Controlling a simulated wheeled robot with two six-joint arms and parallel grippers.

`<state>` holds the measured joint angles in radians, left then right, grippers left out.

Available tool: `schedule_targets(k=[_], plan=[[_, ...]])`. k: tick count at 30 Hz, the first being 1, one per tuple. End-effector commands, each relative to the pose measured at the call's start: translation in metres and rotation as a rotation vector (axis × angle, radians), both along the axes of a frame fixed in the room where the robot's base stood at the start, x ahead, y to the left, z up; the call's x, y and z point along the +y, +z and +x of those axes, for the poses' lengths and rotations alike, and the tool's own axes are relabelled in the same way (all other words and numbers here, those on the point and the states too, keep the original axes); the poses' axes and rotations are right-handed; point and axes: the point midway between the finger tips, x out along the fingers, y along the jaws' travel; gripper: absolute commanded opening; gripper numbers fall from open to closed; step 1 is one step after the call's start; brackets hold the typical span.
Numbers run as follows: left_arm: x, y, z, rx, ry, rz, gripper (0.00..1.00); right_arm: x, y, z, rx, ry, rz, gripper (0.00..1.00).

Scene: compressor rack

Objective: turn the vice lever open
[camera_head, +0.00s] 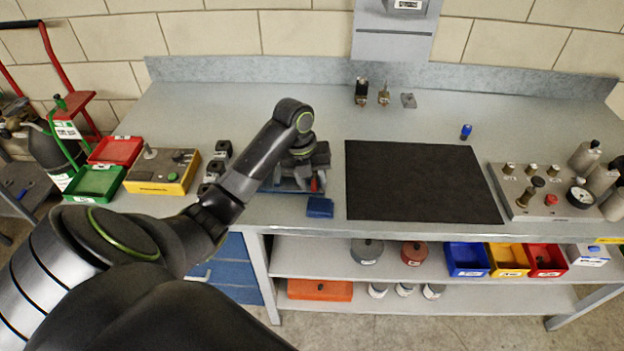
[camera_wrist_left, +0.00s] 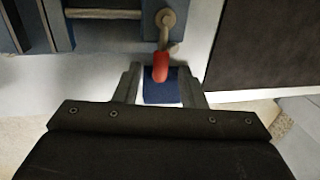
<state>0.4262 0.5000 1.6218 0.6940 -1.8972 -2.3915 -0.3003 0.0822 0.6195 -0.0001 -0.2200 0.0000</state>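The blue vice (camera_head: 284,186) sits near the front edge of the bench, left of the black mat, partly hidden under my left arm. Its lever has a red grip (camera_head: 315,184). In the left wrist view the vice (camera_wrist_left: 105,28) is at the top left. The lever's grey pivot (camera_wrist_left: 166,18) is at the top, and its red grip (camera_wrist_left: 160,67) points down the picture. My left gripper (camera_wrist_left: 161,72) is open, with a finger on each side of the red grip and a gap to both. In the head view this gripper (camera_head: 308,160) is over the vice. My right gripper is not in view.
A small dark blue block (camera_head: 320,207) lies at the bench edge beside the vice. The black mat (camera_head: 420,182) is bare. A yellow box (camera_head: 163,172), green bin (camera_head: 95,183) and red bin (camera_head: 117,150) stand left. A gauge panel (camera_head: 545,192) stands right.

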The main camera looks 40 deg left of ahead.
Motion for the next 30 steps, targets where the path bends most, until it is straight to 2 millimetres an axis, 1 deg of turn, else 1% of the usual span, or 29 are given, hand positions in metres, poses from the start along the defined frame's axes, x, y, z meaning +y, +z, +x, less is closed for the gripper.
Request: schedule_targets(k=[4, 5, 13, 23, 30], plan=[[0.0, 0.0, 0.0, 0.0, 0.0, 0.0, 0.37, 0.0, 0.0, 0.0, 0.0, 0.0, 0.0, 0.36], [0.0, 0.0, 0.0, 0.0, 0.0, 0.0, 0.36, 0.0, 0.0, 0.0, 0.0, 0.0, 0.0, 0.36], [0.0, 0.0, 0.0, 0.0, 0.0, 0.0, 0.0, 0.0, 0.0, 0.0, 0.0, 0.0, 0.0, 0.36], [-0.002, 0.001, 0.0, 0.001, 0.027, -0.002, 0.0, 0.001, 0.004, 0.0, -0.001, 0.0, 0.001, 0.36], [-0.008, 0.004, 0.004, 0.0, 0.147, -0.003, 0.0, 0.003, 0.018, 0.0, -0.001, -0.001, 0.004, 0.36]])
